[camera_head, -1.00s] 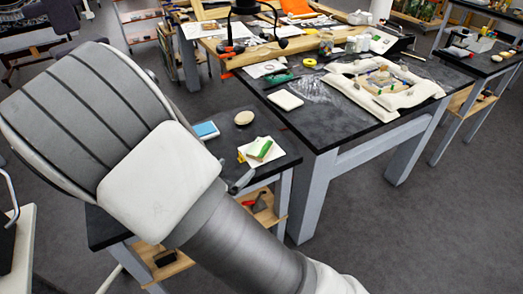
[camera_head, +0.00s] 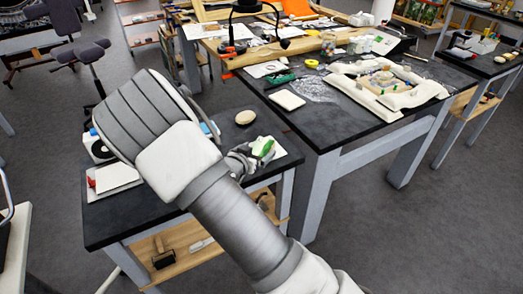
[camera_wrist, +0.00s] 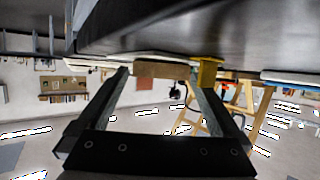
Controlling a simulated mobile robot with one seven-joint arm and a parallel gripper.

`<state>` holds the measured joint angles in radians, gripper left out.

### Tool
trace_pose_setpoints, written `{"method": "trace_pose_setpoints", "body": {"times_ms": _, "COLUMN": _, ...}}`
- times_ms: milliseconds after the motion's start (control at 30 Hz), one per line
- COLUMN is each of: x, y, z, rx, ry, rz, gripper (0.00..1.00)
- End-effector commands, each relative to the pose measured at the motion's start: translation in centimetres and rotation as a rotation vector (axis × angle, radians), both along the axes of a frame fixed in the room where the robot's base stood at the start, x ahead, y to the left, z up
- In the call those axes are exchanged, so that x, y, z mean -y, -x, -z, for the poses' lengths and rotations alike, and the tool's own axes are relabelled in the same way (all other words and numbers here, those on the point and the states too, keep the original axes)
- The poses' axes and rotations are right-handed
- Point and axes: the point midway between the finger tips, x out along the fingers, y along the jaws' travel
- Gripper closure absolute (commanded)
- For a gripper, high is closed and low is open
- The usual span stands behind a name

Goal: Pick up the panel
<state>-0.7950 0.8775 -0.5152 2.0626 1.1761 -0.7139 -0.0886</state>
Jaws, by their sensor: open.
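A small light piece with a green top (camera_head: 264,146), likely the panel, lies on a white pad (camera_head: 280,155) at the right end of the small black table. My gripper (camera_head: 242,158) is low over the table, just left of it, and partly hides it. In the wrist view, which looks upside down, the open fingers of my gripper (camera_wrist: 165,80) frame a brown block edge (camera_wrist: 160,71), apparently the same piece. A yellow upright thing (camera_wrist: 207,72) stands close to one fingertip. Whether the fingers touch the piece cannot be told.
On the small table (camera_head: 110,221), a round beige thing (camera_head: 245,117) and a blue-topped box (camera_head: 209,129) lie near my gripper. A white slab (camera_head: 115,177) lies at the left. The larger cluttered table (camera_head: 340,133) stands behind and right.

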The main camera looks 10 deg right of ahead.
Motion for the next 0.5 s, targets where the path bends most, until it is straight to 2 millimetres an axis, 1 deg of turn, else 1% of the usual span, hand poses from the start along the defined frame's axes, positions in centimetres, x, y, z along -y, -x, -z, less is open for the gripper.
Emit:
{"method": "trace_pose_setpoints", "body": {"times_ms": 100, "x": 0.62, "y": -0.81, "z": 0.42, "rx": 0.0, "ry": 0.001, "rz": 0.0, "gripper": 0.0}}
{"method": "trace_pose_setpoints", "body": {"times_ms": 333, "x": 0.67, "y": -0.92, "z": 0.44, "rx": -0.001, "ry": 0.001, "rz": 0.0, "gripper": 0.0}}
{"method": "trace_pose_setpoints", "body": {"times_ms": 367, "x": 0.67, "y": -0.91, "z": 0.44, "rx": -0.001, "ry": 0.001, "rz": 0.0, "gripper": 0.02}}
{"method": "trace_pose_setpoints", "body": {"times_ms": 500, "x": 0.66, "y": -0.9, "z": 0.44, "rx": 0.0, "ry": 0.0, "rz": -0.001, "gripper": 0.27}}
